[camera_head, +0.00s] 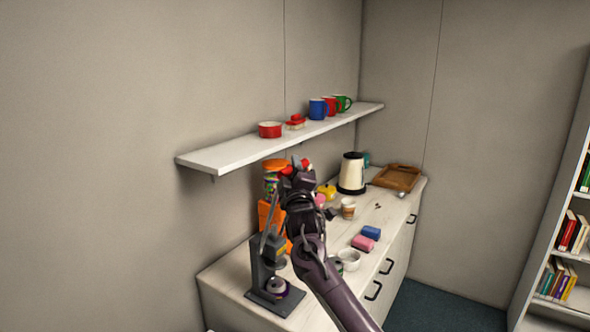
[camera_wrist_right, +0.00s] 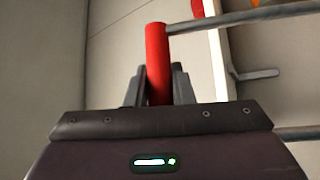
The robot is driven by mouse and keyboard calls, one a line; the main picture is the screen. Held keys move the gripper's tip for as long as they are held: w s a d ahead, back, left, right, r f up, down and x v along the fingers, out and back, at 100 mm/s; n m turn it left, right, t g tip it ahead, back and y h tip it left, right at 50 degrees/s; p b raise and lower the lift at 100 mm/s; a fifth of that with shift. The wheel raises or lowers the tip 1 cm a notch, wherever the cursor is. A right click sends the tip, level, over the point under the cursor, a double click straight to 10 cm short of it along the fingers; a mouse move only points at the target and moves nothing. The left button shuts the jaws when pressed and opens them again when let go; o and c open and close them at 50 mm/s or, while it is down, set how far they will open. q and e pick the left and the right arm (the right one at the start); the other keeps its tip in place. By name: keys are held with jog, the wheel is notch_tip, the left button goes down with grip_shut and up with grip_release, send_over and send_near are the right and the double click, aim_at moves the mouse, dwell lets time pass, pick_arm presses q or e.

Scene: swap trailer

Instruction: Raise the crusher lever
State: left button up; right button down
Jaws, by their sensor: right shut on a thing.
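The crusher (camera_head: 256,262) is a dark grey press on a flat base at the near left end of the counter. Its lever is raised, with thin grey arms (camera_head: 269,216) running up toward my right gripper (camera_head: 296,170). In the right wrist view the lever's red handle (camera_wrist_right: 157,52) stands between the two fingers of my right gripper (camera_wrist_right: 158,88), which is shut on it. A grey lever arm (camera_wrist_right: 240,17) joins the handle near its top. In the head view my gripper and forearm hide most of the handle. My left gripper is not in view.
A white wall shelf (camera_head: 240,154) with mugs and a red bowl (camera_head: 270,130) is close behind my right gripper. The white counter (camera_head: 325,302) holds a kettle (camera_head: 352,172), a wooden tray (camera_head: 397,178), sponges (camera_head: 367,238) and a small white bowl (camera_head: 349,259).

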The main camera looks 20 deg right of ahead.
jog(key=shift+r, duration=0.15)
jog(key=c, duration=1.6)
grip_release()
jog(key=o, duration=0.3)
jog(key=shift+w, duration=0.1)
jog(key=shift+o, duration=0.2)
jog(key=shift+f, duration=0.2)
jog(key=b+v, duration=0.3)
jog(key=v, duration=0.5)
jog(key=shift+b, duration=0.3)
jog(key=shift+w+r, duration=0.1)
